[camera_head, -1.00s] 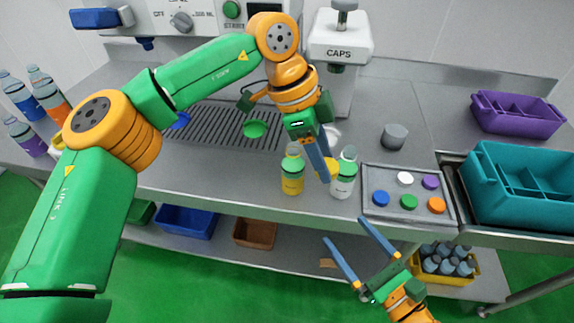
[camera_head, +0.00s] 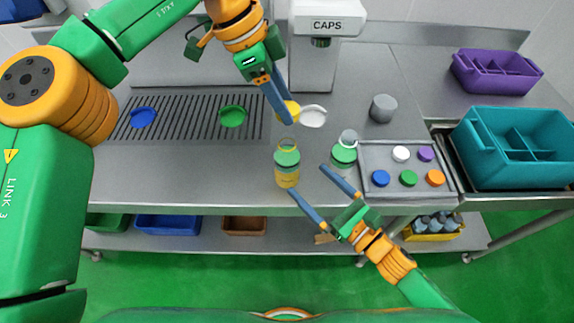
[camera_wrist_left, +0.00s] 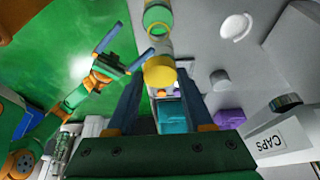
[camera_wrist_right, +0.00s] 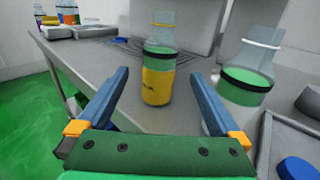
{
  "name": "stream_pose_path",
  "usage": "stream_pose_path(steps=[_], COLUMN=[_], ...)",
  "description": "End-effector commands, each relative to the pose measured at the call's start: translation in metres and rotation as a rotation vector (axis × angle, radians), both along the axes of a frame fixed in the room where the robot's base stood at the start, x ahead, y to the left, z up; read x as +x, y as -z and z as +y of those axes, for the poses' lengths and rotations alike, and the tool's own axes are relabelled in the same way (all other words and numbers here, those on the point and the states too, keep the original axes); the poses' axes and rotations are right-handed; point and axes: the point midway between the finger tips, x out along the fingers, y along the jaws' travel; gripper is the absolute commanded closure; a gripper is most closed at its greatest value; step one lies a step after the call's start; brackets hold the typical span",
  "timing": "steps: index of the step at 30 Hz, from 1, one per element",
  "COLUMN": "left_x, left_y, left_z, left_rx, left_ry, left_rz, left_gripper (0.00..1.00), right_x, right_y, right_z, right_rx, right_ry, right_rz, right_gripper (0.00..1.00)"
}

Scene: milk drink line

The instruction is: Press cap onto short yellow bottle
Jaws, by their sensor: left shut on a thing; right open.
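The short yellow bottle (camera_head: 287,172) stands upright near the counter's front edge, with a yellow label, a green band and a clear, uncapped neck; it also shows in the right wrist view (camera_wrist_right: 157,82). My left gripper (camera_head: 280,106) is shut on a yellow cap (camera_head: 290,111), seen between its fingertips in the left wrist view (camera_wrist_left: 160,71). It holds the cap above and behind the bottle, apart from it. My right gripper (camera_head: 309,179) is open and low in front of the bottle. In the right wrist view the bottle appears between its fingers, not gripped.
A white-labelled bottle (camera_head: 343,158) stands just right of the yellow one, close to my right gripper's right finger. A tray of coloured caps (camera_head: 381,160), a grey cup (camera_head: 383,108) and a teal crate (camera_head: 490,150) lie further right. The caps dispenser (camera_head: 318,50) stands behind.

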Motion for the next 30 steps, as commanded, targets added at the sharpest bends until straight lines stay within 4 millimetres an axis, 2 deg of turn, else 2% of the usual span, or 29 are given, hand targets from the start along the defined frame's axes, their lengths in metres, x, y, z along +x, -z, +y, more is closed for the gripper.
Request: stream_pose_path(steps=[6, 12, 18, 26, 29, 30], left_x=[0.000, 0.000, 0.000, 0.000, 0.000, 0.000], left_y=[0.000, 0.000, 0.000, 0.000, 0.000, 0.000], left_z=[0.000, 0.000, 0.000, 0.000, 0.000, 0.000], left_rx=[0.000, 0.000, 0.000, 0.000, 0.000, 0.000], left_ry=[0.000, 0.000, 0.000, 0.000, 0.000, 0.000], left_rz=[0.000, 0.000, 0.000, 0.000, 0.000, 0.000], left_gripper=[0.99, 0.99, 0.99, 0.99, 0.99, 0.99], right_x=[0.034, 0.059, 0.070, 0.070, 0.070, 0.070], right_y=[-0.001, -0.001, 0.000, 0.000, 0.000, 0.000], right_z=[0.029, 0.050, 0.060, 0.060, 0.060, 0.060], right_rx=[0.001, 0.001, -0.001, -0.001, -0.001, -0.001], right_ry=[0.000, -0.001, -0.002, -0.001, -0.001, -0.001], right_rz=[-0.003, 0.000, 0.000, 0.002, 0.002, 0.002], right_gripper=[0.00, 0.00, 0.00, 0.00, 0.22, 0.32])
